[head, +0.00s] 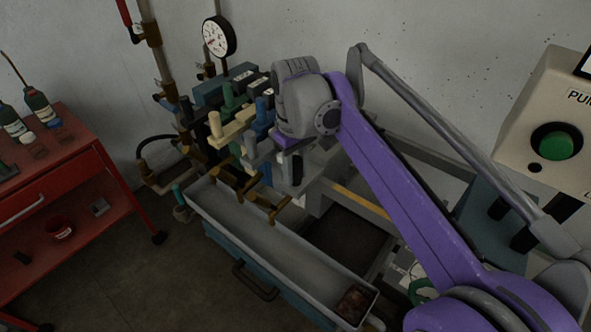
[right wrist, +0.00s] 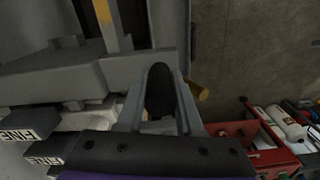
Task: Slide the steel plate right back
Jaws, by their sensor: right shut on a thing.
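My right gripper (head: 291,168) is low over the valve bank, beside the back end of the grey trough. In the right wrist view its two grey fingers (right wrist: 158,110) are shut on a dark rounded knob (right wrist: 160,88). A flat grey piece (right wrist: 135,68) lies just beyond the knob. It may be the steel plate, but I cannot tell whether the knob is fixed to it. My left gripper is not in view.
The trough (head: 225,205) runs below and in front of the gripper. Coloured valve handles (head: 232,128) crowd its left, with a pressure gauge (head: 219,37) behind. A red cart (head: 60,175) stands left. A box with a green button (head: 556,145) is at right.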

